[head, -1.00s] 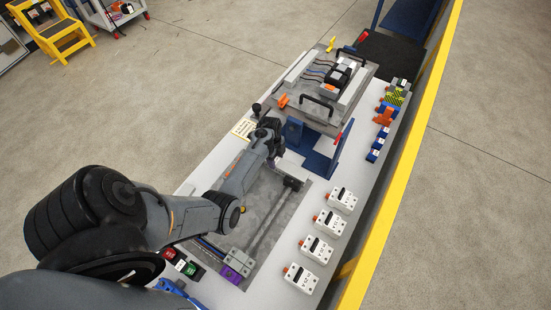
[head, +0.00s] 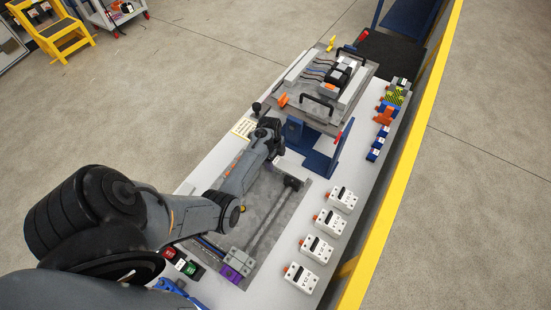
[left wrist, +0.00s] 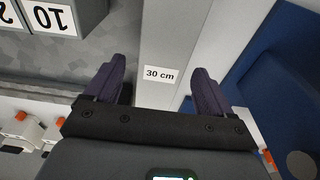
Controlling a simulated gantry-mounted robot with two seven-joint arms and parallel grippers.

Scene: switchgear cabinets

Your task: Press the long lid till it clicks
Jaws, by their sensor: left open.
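My left gripper (head: 274,152) is over the bench between the grey metal plate and the blue stand. In the left wrist view its two dark fingers (left wrist: 158,68) are apart, with nothing held between them. Beyond the fingers is a light grey strip with a "30 cm" label (left wrist: 161,75); I cannot tell whether this strip is the long lid. Two long light grey ducts, left (head: 299,68) and right (head: 351,90), run along the tilted panel (head: 318,103). I cannot tell whether a lid is seated on either. My right gripper is out of view.
The blue stand (head: 320,163) is beside my left gripper. Several white breakers (head: 329,222) line the right of the bench, and coloured terminal blocks (head: 384,117) lie farther back. The grey metal plate (head: 265,205) has a dark rod on it. A yellow rail (head: 407,150) borders the bench.

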